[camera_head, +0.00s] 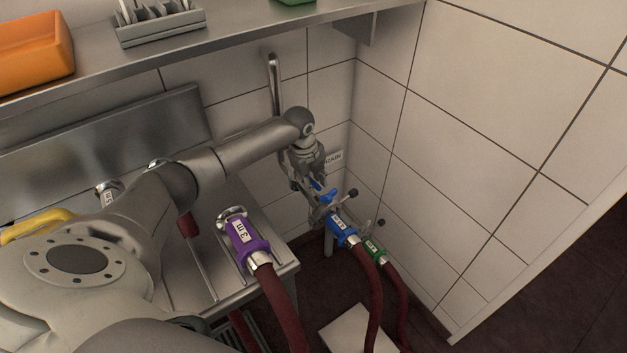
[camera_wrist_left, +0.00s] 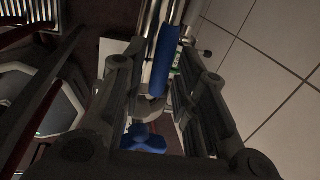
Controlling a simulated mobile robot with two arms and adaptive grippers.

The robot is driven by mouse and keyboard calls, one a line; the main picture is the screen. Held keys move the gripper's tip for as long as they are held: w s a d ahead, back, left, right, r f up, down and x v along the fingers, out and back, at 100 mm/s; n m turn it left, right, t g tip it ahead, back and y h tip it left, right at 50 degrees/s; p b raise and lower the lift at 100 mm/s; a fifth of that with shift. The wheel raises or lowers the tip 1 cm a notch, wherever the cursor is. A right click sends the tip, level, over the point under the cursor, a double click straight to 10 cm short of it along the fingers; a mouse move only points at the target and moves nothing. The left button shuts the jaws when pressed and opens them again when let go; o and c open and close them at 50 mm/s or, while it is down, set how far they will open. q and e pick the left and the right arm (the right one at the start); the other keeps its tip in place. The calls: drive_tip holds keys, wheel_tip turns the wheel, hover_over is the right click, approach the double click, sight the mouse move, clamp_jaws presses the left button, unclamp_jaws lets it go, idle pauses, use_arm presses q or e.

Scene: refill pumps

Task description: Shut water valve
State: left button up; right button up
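The water valve has a blue handle (camera_head: 329,194) and sits on the pipe by the corner wall, above a blue hose coupling (camera_head: 342,228). My left gripper (camera_head: 312,196) reaches down to the handle from above. In the left wrist view, the two fingers of my left gripper (camera_wrist_left: 166,76) stand apart, one on each side of the blue handle (camera_wrist_left: 164,62). A second blue part (camera_wrist_left: 147,139) shows nearer the palm. I cannot tell whether either finger touches the handle. My right gripper is not in view.
A green coupling (camera_head: 373,251) on another red hose is just right of the blue one. A purple coupling (camera_head: 243,236) marked "3 m" lies at the steel counter's edge. The tiled wall (camera_head: 470,150) closes off the right side. A steel shelf (camera_head: 240,43) runs above my arm.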

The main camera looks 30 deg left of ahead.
use_arm(q)
clamp_jaws()
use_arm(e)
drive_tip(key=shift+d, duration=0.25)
use_arm(q)
drive_tip(key=shift+w, duration=0.1)
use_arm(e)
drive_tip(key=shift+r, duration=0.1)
